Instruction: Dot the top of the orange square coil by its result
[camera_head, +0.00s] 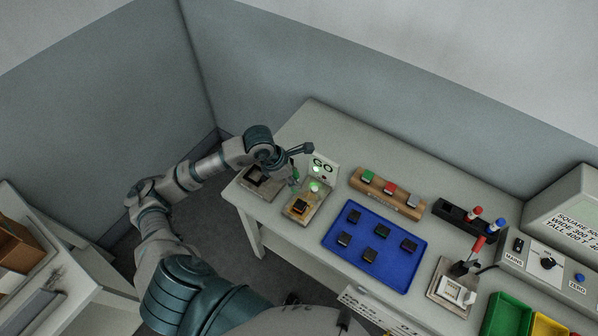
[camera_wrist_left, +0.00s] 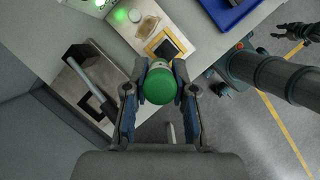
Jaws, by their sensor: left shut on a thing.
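My left gripper (camera_head: 294,177) is shut on a green-topped, round-ended marker (camera_wrist_left: 160,84), which sits between both fingers in the left wrist view. The orange square coil (camera_head: 300,207), a dark square with an orange edge, sits on a beige fixture plate (camera_head: 293,216). It also shows in the left wrist view (camera_wrist_left: 167,46), just beyond the marker. The gripper is above and close to the coil; whether the marker touches it I cannot tell. A green lamp (camera_head: 314,187) glows on the plate. What seems my right gripper (camera_wrist_left: 299,33) is at the right edge, its jaws unclear.
A small white meter (camera_head: 323,164) with a green light stands behind. A wooden block (camera_head: 388,196) holds green, red and white pieces. A blue tray (camera_head: 392,277) holds several black parts. A black rack (camera_head: 452,212) holds red- and blue-capped markers. A dark-recessed plate (camera_head: 262,188) lies left.

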